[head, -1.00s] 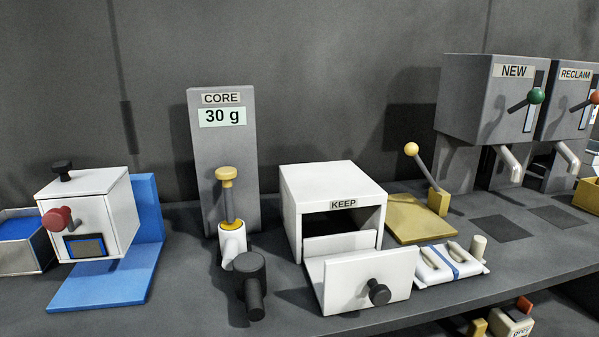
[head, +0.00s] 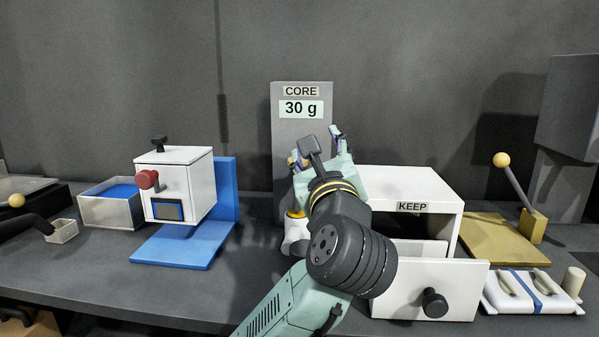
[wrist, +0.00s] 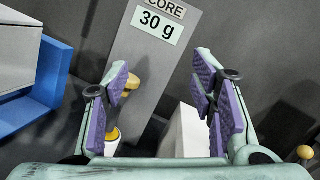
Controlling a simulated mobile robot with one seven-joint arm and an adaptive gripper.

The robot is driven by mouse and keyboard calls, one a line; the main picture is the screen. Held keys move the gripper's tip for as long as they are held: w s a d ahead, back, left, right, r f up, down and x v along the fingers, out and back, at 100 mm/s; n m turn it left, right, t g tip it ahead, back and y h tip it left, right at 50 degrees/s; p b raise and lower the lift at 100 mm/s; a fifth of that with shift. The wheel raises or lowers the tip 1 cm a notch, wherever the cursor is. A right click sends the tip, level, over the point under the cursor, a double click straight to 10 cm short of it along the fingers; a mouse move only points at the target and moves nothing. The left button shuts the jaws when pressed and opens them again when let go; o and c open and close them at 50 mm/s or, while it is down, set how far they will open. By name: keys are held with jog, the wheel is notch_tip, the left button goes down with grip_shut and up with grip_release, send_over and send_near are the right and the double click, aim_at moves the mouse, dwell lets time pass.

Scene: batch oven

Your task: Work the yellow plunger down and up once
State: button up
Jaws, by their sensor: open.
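The yellow plunger's knob (wrist: 132,82) shows in the wrist view just inside my left finger, which partly covers it and hides its rod. Its yellow collar (wrist: 112,134) and white cup show below, behind that finger. In the head view my arm hides most of the plunger, leaving part of the white cup (head: 295,232) in sight. My gripper (wrist: 163,88) is open, its purple-padded fingers wide apart and holding nothing. In the head view my gripper (head: 317,147) is up in front of the grey CORE panel (head: 302,95). I cannot tell whether a finger touches the knob.
The white KEEP box (head: 412,185), its drawer (head: 455,290) pulled out, stands close right of my arm. A white box with a red knob (head: 174,158) sits on a blue stand to the left. The bench is clear between that stand and my arm.

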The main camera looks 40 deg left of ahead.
notch_tip(320, 180, down, 6)
jog(key=a+m+g, duration=0.2)
jog(key=m+g, duration=0.1)
jog(key=m, duration=0.1)
jog(key=p+x, duration=0.2)
jog(key=x, duration=0.9)
jog(key=shift+w+d, duration=0.1)
jog(key=shift+d, duration=0.05)
jog(key=shift+c, duration=0.2)
grip_shut()
